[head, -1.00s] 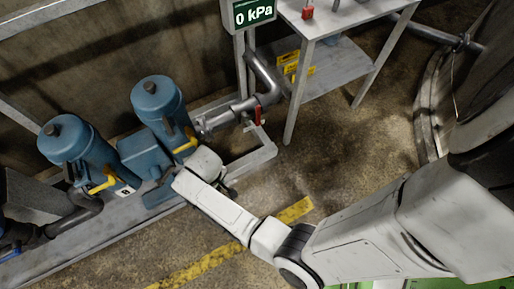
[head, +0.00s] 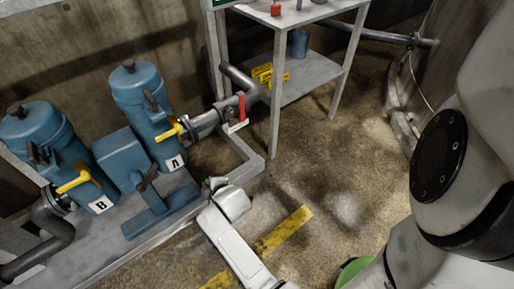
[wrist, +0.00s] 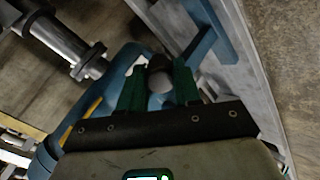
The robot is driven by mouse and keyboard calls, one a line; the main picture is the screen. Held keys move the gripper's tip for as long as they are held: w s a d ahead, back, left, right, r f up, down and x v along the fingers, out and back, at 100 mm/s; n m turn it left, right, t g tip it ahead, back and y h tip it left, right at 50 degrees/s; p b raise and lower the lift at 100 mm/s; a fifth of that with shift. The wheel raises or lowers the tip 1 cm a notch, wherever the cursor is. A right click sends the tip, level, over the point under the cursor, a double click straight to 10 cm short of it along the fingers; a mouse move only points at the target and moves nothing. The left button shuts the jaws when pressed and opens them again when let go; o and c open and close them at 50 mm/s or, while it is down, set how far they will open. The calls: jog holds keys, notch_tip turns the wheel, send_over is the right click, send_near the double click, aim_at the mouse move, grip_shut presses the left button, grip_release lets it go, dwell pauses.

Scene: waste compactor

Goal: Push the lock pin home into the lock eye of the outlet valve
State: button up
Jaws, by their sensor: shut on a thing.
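The outlet valve with its upright red lever (head: 242,107) sits on the grey pipe to the right of blue filter A. A small pale plate (head: 237,126) shows below the lever; I cannot make out the lock eye. My gripper (head: 216,184) is below and left of the valve in the head view, its fingertips mostly hidden by my wrist. In the wrist view, its green fingers (wrist: 159,88) are shut on a small grey, round-ended piece (wrist: 158,82). I cannot tell for sure that it is the lock pin. The pipe flange (wrist: 89,61) lies beyond, up and left.
Blue filters A (head: 146,110) and B (head: 40,145) with yellow handles stand at left on a grey frame (head: 243,165). A metal table (head: 330,8) at top right holds a red block (head: 276,10) and has a lower shelf.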

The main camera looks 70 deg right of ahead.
jog(key=s+d+r+t+h+b, duration=0.1)
jog(key=s+d+r+t+b, duration=0.1)
jog(key=d+b, duration=0.3)
jog(key=s+d+r+t+h+b, duration=0.2)
jog(key=s+d+r+b, duration=0.1)
jog(key=d, duration=0.6)
jog(key=s+d+r+t+h+b, duration=0.1)
jog(key=s+d+r+t+b, duration=0.1)
jog(key=s+d+b, duration=0.2)
jog(key=d+b, duration=0.3)
jog(key=shift+r+t, duration=0.25)
jog(key=shift+t, duration=0.15)
jog(key=shift+a+f+b, duration=0.1)
jog(key=shift+f+b, duration=0.05)
jog(key=shift+b, duration=0.3)
jog(key=shift+x, duration=2.95)
jog(key=shift+b, duration=1.25)
jog(key=shift+b+x, duration=0.75)
jog(key=shift+x, duration=1.7)
